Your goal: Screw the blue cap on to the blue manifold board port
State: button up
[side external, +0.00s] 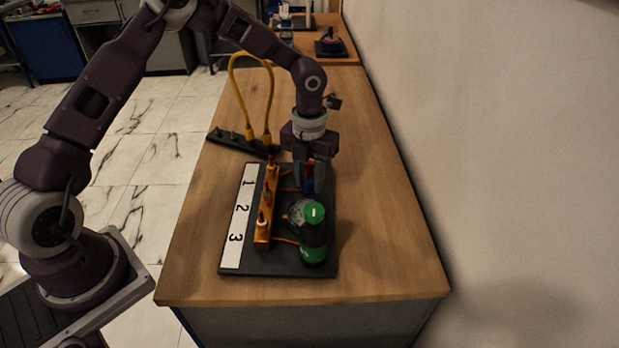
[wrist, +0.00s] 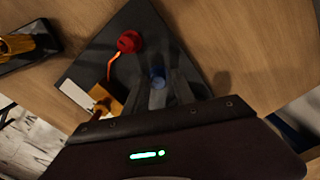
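The black board (side external: 290,268) has a white strip marked 1, 2 and 3 and an orange block (side external: 262,235) with several small upright ports beside it. My gripper (side external: 310,180) points down over the board's far right part. A small blue part (side external: 309,170), probably the blue cap, shows between its fingers, with red just below or behind it. In the wrist view the blue part (wrist: 157,77) is at the fingertips. Whether the fingers grip it or only stand around it is unclear. A blue port cannot be made out clearly.
A green-topped bottle-like part (side external: 314,212) stands near my gripper on the board. A red round part (wrist: 129,41) with an orange line shows in the wrist view. A dark bar with a yellow looped cable (side external: 236,95) lies farther back. The table's right side is clear.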

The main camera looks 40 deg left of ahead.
jog(key=n, duration=0.7)
jog(key=shift+n, duration=0.3)
jog(key=n, duration=0.6)
jog(key=shift+n, duration=0.4)
grip_shut()
jog(key=shift+m, duration=0.9)
jog(key=shift+o, duration=0.2)
grip_release()
jog(key=shift+o, duration=0.5)
jog(key=o, duration=0.5)
jog(key=shift+c, duration=0.2)
